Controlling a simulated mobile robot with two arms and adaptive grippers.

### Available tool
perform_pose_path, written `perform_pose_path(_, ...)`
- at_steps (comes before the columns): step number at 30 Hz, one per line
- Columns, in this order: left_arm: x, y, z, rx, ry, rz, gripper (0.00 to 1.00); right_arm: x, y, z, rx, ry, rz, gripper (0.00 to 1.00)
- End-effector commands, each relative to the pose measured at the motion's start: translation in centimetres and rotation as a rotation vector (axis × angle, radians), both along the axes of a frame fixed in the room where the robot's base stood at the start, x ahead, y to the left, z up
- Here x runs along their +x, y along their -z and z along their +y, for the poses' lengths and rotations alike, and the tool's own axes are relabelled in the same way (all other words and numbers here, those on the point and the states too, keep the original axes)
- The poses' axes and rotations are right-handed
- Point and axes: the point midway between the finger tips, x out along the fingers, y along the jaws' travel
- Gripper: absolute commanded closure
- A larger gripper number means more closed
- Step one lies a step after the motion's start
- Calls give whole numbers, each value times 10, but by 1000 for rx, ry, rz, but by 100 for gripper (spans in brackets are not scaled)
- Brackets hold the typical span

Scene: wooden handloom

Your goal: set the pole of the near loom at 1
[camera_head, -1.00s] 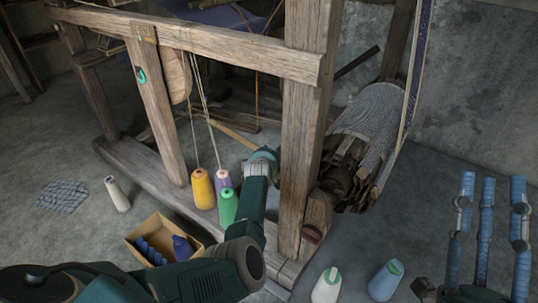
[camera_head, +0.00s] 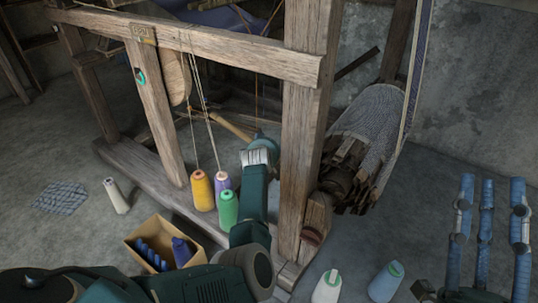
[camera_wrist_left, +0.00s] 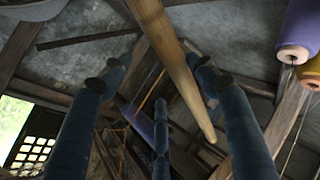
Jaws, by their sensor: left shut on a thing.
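The near loom (camera_head: 303,130) is a weathered wooden frame that fills the middle of the head view. A light wooden pole (camera_head: 230,126) shows low inside its frame, slanting down to the right toward my left wrist. In the left wrist view the pole (camera_wrist_left: 176,68) runs diagonally between the blue fingers of my left gripper (camera_wrist_left: 160,75), which is shut on it. In the head view my left arm reaches in beside the front post, and its fingers are hidden. My right gripper (camera_head: 492,215) is open and empty at the lower right, with its fingers spread apart.
Yellow (camera_head: 202,190), purple and green (camera_head: 228,208) thread cones stand by the loom's base beam, close to my left arm. A wooden box (camera_head: 190,262) with blue spools and two cones (camera_head: 327,287) (camera_head: 385,282) are in front. A cloth roll (camera_head: 375,125) is right of the post.

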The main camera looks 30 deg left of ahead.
Motion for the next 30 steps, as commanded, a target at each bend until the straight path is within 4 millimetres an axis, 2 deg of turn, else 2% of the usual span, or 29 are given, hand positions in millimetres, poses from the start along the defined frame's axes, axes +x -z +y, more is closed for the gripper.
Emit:
perform_pose_path(1,8,-30,1,11,-1,-39,52,0,-1,0,0,0,0,65)
perform_pose_path(5,8,-46,0,10,-1,-38,52,0,-1,0,0,0,0,65)
perform_pose_path(10,8,-54,-1,7,1,-37,49,0,-1,0,0,0,0,65)
perform_pose_path(11,8,-54,-1,7,0,-35,52,0,-1,0,0,0,0,65)
perform_pose_path(25,1,-42,3,13,1,-12,52,0,0,0,0,0,0,65)
perform_pose_path(28,-16,-28,12,56,11,29,52,0,0,0,0,0,0,65)
perform_pose_path(30,-39,-13,22,116,34,81,52,0,0,0,0,0,0,65)
